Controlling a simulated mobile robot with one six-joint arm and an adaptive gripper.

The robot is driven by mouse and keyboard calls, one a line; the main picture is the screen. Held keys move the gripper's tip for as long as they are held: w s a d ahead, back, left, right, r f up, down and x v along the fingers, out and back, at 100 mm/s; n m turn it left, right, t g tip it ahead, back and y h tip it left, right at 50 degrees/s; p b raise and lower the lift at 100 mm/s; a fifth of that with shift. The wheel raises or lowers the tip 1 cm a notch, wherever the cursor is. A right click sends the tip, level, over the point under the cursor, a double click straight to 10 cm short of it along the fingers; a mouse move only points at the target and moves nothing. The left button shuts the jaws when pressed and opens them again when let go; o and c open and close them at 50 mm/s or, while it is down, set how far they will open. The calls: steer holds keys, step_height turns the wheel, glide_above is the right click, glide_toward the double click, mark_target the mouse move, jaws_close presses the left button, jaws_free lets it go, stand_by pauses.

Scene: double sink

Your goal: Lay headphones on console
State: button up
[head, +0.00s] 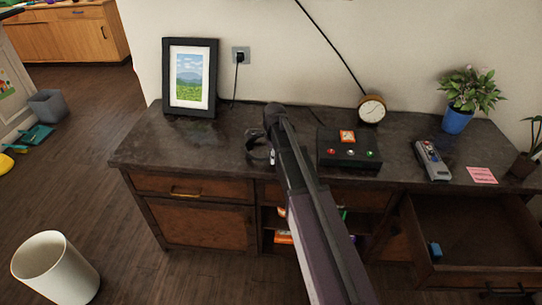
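The console (150,150) is a dark wooden cabinet against the wall. My arm reaches up from the bottom of the view, over its top. My gripper (263,150) is at the end of the arm, low over the middle of the console top or touching it. A dark curved shape with a small pale patch shows there. I cannot tell whether it is only my gripper's fingers or also part of the headphones. No headphones can be made out clearly elsewhere. The finger opening is too small and dark to read.
A picture frame (190,78) stands left of my gripper. A black button box (347,149), clock (372,109), remote (433,160), pink note (482,175) and potted plant (466,98) are to the right. The right drawer (470,235) is open. The console's left top is clear.

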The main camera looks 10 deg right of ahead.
steer(key=shift+r, duration=0.2)
stand_by(0.4)
step_height(320, 180, up, 12)
steer(key=p, duration=1.2)
steer(key=shift+s, duration=0.15)
stand_by(0.6)
steer(key=s+a+n, duration=0.2)
steer(key=s+n, duration=1.9)
steer(key=shift+s+n, duration=0.25)
steer(key=shift+n, duration=0.15)
